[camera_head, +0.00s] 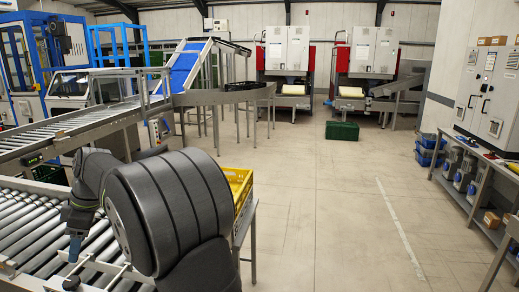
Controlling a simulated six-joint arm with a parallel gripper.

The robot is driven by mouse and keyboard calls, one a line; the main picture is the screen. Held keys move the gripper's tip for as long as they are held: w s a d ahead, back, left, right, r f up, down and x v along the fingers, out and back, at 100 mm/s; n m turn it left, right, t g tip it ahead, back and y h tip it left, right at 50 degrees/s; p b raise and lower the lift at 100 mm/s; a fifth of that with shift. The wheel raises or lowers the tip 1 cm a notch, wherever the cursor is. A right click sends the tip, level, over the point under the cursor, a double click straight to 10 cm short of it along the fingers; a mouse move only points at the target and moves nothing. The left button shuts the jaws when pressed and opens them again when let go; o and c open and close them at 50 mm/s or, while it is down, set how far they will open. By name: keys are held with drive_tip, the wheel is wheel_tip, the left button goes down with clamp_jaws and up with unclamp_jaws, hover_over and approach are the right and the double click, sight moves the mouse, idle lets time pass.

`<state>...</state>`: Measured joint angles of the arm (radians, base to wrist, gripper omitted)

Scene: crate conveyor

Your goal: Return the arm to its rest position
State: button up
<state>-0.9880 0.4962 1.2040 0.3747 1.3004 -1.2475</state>
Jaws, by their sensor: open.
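My arm rises in the foreground, with its large dark link in the lower middle of the view. My gripper (75,246) hangs at the arm's left side, pointing down over the roller conveyor (32,225). It is open, and I see nothing held in it. Its fingertips are small and partly hard to make out. A yellow crate (240,186) stands behind my arm to the right, largely hidden by the dark link.
A second, raised conveyor (75,125) runs behind, towards a blue inclined belt (186,66). A green crate (342,131) lies on the floor at the back. A workbench (481,181) stands on the right. The floor (320,215) between is clear.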

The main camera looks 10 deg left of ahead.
sight(72, 281)
drive_tip(key=x, duration=1)
drive_tip(key=shift+s+a+f, duration=0.15)
drive_tip(key=shift+f, duration=0.1)
